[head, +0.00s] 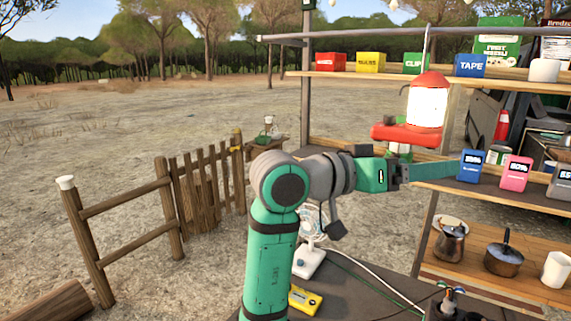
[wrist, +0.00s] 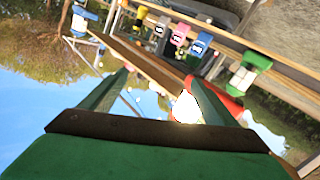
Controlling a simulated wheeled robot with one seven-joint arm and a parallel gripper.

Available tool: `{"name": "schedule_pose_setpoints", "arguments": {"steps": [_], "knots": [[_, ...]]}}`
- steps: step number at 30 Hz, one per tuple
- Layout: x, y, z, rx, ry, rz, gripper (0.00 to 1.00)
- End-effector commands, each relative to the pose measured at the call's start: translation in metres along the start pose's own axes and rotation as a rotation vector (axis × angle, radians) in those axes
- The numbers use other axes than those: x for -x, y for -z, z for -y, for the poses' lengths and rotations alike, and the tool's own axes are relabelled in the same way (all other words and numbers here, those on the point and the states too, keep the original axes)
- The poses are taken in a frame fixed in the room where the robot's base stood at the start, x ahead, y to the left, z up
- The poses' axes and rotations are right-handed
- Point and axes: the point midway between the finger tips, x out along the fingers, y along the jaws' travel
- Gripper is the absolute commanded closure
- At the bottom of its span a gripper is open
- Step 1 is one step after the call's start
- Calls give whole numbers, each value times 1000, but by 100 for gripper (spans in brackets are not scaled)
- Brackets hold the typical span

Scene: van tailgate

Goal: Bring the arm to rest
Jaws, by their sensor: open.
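My gripper (head: 450,170) is stretched out to the right at the end of my raised arm, level with the middle shelf. In the head view its fingers point at the blue box (head: 472,166) on that shelf; I cannot tell the gap between them. In the wrist view my gripper (wrist: 157,77) has its two green fingers spread apart, with nothing held between them. The wrist view is strongly tilted.
A lit red lantern (head: 428,103) hangs from the rail just above my gripper. A pink box (head: 515,172) stands beside the blue one. Pots (head: 503,260) stand on the lower shelf. A wooden fence (head: 205,185) is at left, with open ground around it.

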Motion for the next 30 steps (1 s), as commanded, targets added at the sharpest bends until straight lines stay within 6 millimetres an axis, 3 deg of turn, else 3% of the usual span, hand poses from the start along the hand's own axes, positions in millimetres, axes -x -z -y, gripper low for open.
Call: {"name": "schedule_pose_setpoints", "arguments": {"steps": [6, 15, 21, 30], "knots": [[-5, -56, 62, 122, 71, -126, 18], [3, -144, 131, 251, 209, -273, 18], [16, -212, 164, 316, 322, -349, 18], [47, -322, 189, 375, 511, -421, 18]]}}
